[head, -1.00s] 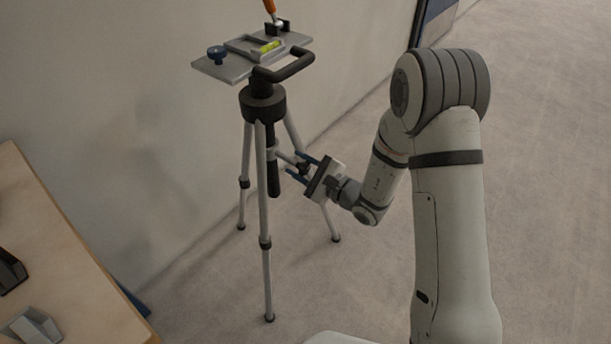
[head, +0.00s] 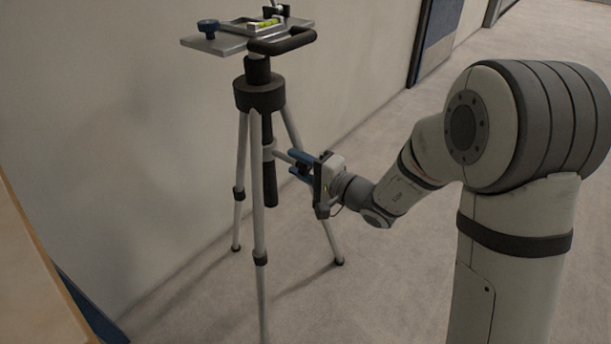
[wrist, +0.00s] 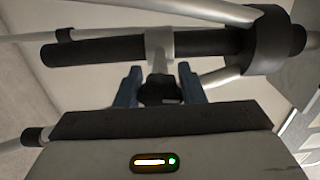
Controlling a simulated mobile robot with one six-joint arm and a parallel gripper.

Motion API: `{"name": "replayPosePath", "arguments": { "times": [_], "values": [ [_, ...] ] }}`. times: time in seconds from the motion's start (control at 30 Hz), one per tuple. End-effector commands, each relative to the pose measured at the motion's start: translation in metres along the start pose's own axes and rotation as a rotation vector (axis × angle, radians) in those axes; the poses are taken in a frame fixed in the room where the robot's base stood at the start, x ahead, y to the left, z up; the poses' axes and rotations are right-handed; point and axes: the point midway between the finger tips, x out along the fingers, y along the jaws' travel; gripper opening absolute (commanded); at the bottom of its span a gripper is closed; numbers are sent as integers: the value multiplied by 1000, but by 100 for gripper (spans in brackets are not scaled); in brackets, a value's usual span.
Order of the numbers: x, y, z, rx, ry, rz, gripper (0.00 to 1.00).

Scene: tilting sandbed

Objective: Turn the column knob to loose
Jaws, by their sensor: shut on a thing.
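The column knob (wrist: 160,90) is small and black and sits on a light grey collar (wrist: 159,45) around the dark centre column (wrist: 100,50). My gripper (wrist: 159,80) has its blue fingers on either side of the knob and is shut on it. In the head view, my gripper (head: 292,162) reaches in from the right at the column, below the tripod's dark hub (head: 259,92). The knob is mostly hidden by the fingers there. The tripod stands upright on splayed grey legs (head: 242,150).
A wall (head: 120,130) stands close behind. A wooden tabletop (head: 25,270) edges in at left. Floor on the right is clear.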

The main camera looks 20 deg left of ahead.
Motion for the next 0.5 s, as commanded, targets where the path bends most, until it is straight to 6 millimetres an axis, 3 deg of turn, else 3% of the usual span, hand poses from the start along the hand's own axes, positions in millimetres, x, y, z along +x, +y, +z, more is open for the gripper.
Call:
{"name": "replayPosePath", "arguments": {
  "times": [0.5],
  "values": [
    [0, 3, 3, -166, -8, 6, 13]
  ]
}}
